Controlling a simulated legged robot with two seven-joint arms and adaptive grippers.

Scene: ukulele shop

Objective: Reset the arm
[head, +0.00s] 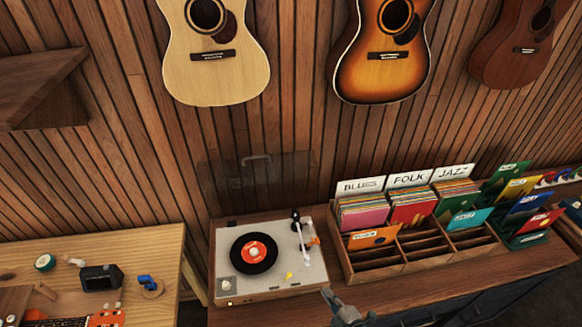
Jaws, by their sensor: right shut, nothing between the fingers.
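My right gripper (328,295) shows at the bottom middle of the head view, with its dark arm coming in from the lower right. Its fingers are shut and hold nothing. It is over the front of the wooden counter (265,316), just right of the record player's front right corner and apart from it. My left gripper is out of view.
The record player (223,259) holds a black record with an orange label (257,252); its clear lid stands open. A wooden record crate (375,268) with genre dividers stands to the right. A workbench (150,243) with small tools is at left. Guitars hang on the wall.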

